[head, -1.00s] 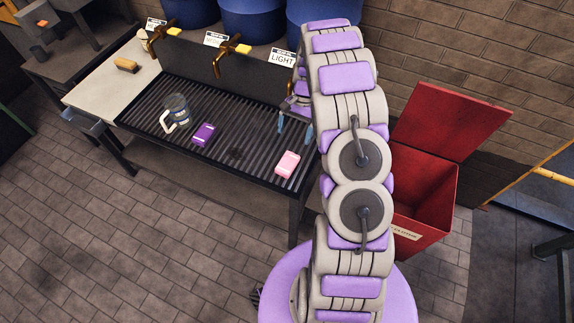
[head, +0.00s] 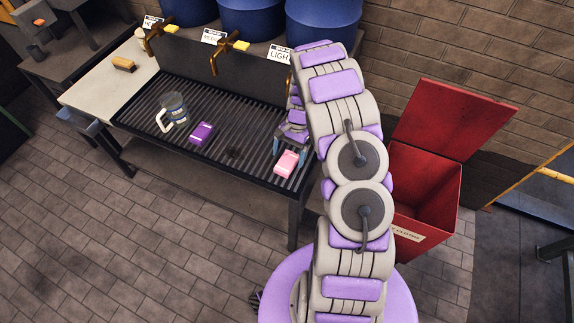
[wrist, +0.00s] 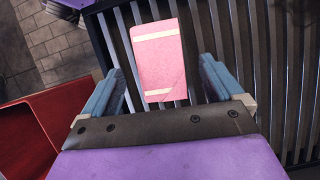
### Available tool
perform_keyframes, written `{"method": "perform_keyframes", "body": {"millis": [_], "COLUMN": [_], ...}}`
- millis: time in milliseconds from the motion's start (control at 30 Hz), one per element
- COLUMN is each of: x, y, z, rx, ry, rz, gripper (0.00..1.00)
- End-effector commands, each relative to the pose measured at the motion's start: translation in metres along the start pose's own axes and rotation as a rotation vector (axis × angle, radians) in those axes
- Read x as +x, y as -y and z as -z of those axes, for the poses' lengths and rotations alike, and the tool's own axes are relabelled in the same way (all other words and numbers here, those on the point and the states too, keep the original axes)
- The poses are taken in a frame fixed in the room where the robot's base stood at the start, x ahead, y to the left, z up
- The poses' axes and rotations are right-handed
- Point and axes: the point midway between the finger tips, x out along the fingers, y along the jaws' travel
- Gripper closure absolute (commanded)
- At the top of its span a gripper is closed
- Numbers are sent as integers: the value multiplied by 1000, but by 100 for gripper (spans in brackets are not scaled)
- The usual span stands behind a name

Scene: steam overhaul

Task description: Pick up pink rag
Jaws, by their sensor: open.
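The pink rag (head: 287,163) lies flat on the slatted grate (head: 235,125), near its right front corner. In the wrist view the rag (wrist: 160,58) is a folded pink rectangle with two pale bands. My gripper (wrist: 158,85) is open, with one blue finger on each side of the rag's near end. The fingers look apart from the rag, and I cannot tell their exact height above the grate. In the head view my gripper (head: 290,146) is just behind and above the rag, partly hidden by my arm.
A brush (head: 124,64) lies on the side counter. Brass taps (head: 222,52) rise behind. An open red bin (head: 425,190) stands right of the table.

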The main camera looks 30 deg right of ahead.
Motion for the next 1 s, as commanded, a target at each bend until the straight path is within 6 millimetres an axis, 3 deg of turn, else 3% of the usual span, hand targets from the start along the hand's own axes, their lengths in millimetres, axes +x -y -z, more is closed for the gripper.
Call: {"method": "perform_keyframes", "body": {"millis": [33, 167, 1000], "x": [10, 20, 24], "y": [0, 0, 0], "z": [0, 0, 2], "rx": [0, -1, 0], "ry": [3, 0, -1], "rz": [-2, -2, 0], "gripper": [6, 6, 6]}}
